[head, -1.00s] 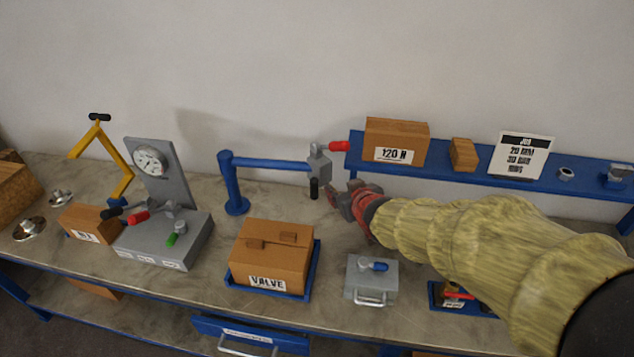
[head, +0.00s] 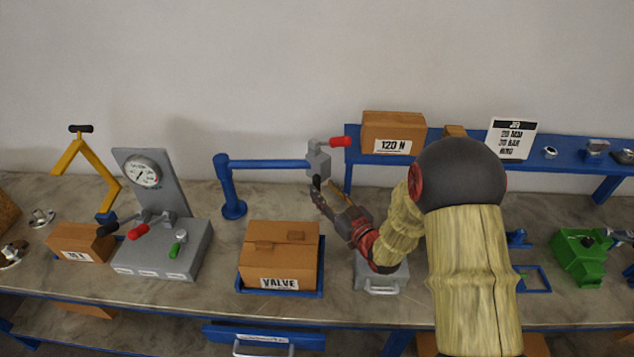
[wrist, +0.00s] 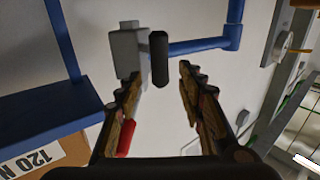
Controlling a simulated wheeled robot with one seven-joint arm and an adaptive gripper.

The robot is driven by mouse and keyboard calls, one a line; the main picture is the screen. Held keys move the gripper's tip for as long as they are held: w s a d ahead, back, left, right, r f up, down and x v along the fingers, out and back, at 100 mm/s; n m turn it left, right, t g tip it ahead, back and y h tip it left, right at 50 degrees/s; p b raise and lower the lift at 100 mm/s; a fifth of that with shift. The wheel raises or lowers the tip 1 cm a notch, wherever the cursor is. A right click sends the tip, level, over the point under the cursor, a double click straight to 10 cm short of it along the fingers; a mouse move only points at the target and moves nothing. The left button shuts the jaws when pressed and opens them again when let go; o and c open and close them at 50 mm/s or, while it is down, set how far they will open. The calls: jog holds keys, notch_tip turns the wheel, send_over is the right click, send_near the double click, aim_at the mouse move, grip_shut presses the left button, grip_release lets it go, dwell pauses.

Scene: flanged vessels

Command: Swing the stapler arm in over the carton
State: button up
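The stapler arm is a blue swing arm (head: 265,164) on a blue post (head: 229,185), with a grey stapler head (head: 318,160) at its right end. A black grip (wrist: 160,58) hangs below the head. The taped carton (head: 279,250), labelled VALVE, stands closed in a blue tray, in front of the arm and to the left of the stapler head. My gripper (head: 326,192) is just below the head. In the wrist view my gripper (wrist: 161,75) is open, with the black grip between its fingertips; I see no contact.
A red handle (head: 341,141) sticks out right from the stapler head, near the blue shelf (head: 352,170) bearing the 120 N box (head: 393,133). A gauge stand (head: 160,245) is left of the carton. A grey box (head: 381,284) is partly hidden under my arm.

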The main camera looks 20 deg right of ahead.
aim_at(319, 184)
jog(key=x, duration=0.5)
jog(key=c, duration=0.3)
grip_shut()
dwell(0.7)
